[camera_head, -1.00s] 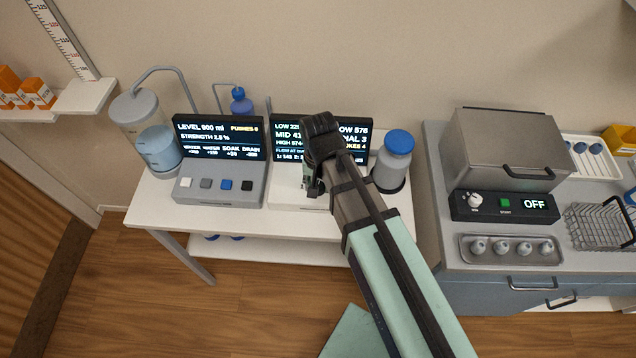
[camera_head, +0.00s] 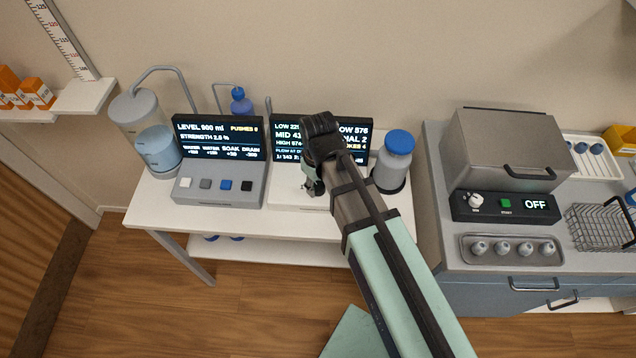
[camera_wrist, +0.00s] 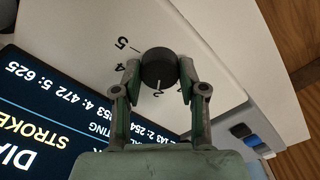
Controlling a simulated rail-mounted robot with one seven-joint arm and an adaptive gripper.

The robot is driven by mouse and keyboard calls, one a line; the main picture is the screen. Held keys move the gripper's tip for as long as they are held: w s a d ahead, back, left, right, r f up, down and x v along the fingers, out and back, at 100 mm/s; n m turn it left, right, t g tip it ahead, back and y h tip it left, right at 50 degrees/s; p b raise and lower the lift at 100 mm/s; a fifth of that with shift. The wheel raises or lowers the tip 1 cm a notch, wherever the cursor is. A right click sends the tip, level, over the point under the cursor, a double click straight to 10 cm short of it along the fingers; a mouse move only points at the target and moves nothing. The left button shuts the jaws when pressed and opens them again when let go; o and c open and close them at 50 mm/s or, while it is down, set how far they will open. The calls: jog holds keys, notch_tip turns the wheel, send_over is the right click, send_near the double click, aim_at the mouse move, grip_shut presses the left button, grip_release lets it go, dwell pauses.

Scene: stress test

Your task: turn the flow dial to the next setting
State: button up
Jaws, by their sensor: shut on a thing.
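The flow dial is a round black knob (camera_wrist: 159,66) on a white panel (camera_wrist: 195,28), seen in the wrist view. Printed numbers 5 and 4 lie to its left, and a pale mark shows at its lower edge. My gripper (camera_wrist: 161,72) is shut on the knob, one finger on each side. In the head view my gripper (camera_head: 312,187) is low over the white unit (camera_head: 285,195) and hides the dial. The unit's dark screen (camera_head: 352,128) is partly covered by my wrist; its right side shows a line ending in 2, apparently the dial reading, above a STROKE line.
A grey bottle with a blue cap (camera_head: 394,160) stands close to the right of my wrist. A grey button console (camera_head: 220,190) stands to the left, beside a clear water vessel (camera_head: 158,150). A counter with a steel box (camera_head: 508,148) is farther right.

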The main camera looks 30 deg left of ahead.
aim_at(318, 186)
jog(key=shift+n, duration=0.4)
jog(key=o, duration=1.1)
jog(key=shift+o, duration=0.2)
jog(key=shift+r, duration=0.1)
notch_tip(318, 186, up, 12)
